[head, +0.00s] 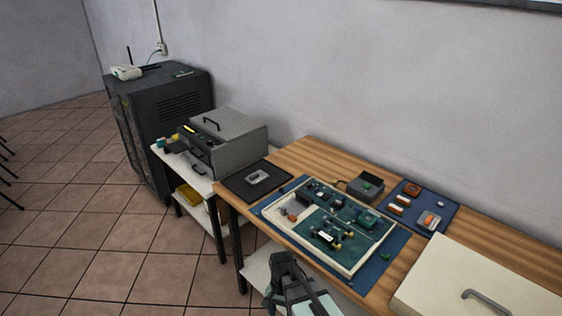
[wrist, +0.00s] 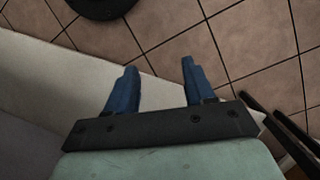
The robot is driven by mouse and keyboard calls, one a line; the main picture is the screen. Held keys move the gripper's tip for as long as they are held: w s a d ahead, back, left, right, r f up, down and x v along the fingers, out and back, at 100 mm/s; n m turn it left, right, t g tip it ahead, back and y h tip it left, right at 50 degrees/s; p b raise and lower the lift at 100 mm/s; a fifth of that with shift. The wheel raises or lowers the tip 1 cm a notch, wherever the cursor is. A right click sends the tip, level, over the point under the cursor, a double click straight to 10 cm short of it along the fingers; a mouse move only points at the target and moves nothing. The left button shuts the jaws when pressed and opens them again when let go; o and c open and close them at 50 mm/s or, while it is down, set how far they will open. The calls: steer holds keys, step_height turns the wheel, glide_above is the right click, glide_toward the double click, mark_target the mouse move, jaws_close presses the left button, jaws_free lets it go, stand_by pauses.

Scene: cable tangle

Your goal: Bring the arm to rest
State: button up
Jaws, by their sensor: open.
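My gripper (wrist: 159,68) shows in the wrist view with its two blue fingers spread well apart. Nothing is between them. It points down towards the tiled floor (wrist: 240,45) beside a pale flat surface. In the head view part of my arm shows at the bottom centre, in front of the wooden table (head: 300,152). The fingers cannot be made out there.
On the table are a framed tray (head: 349,271) of small parts on a blue mat, a blue pad (head: 442,192) and a pale lidded box (head: 480,270). A grey machine (head: 240,150) and dark cabinet (head: 165,100) stand left. A black round object (wrist: 102,8) lies below.

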steer(key=s+d+f+n+g, duration=0.1)
steer(key=s+d+f+n, duration=0.1)
steer(key=s+d+f, duration=0.6)
steer(key=s+d+f+n+g, duration=0.1)
steer(key=s+d+f, duration=0.7)
steer(key=s, duration=0.8)
steer(key=shift+s+d+n+g, duration=0.4)
steer(key=shift+d+g, duration=0.1)
steer(key=shift+g, duration=0.1)
